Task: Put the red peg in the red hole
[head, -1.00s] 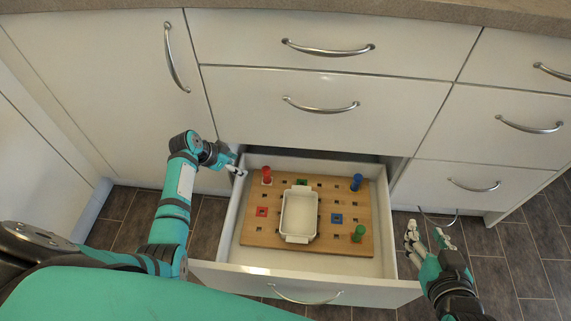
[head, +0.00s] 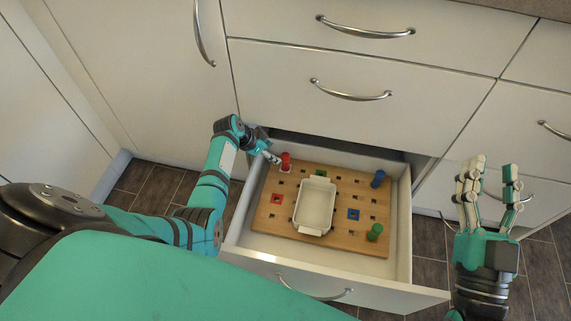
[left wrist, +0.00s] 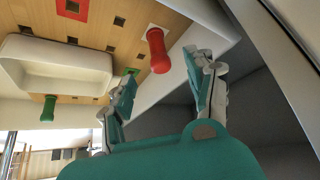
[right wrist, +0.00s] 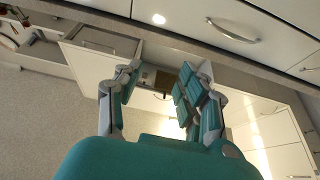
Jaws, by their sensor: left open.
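The red peg (head: 285,162) stands upright at the back left corner of the wooden board, on a white-marked spot. It also shows in the left wrist view (left wrist: 158,52). The red-framed hole (head: 277,199) is nearer the front on the board's left side and appears empty; its frame is partly seen in the left wrist view (left wrist: 73,10). My left gripper (head: 271,157) is open beside the peg, its fingers pointing toward it. In the left wrist view the peg's end appears between the fingertips, not gripped. My right gripper (head: 492,175) is open and empty, right of the drawer.
The wooden board (head: 265,225) lies in an open drawer (head: 402,225). A white dish (head: 315,207) sits mid-board. A blue peg (head: 377,179) and green peg (head: 375,232) stand at the right. A blue hole (head: 353,214) and green hole (head: 321,173) show. Drawer walls surround the board.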

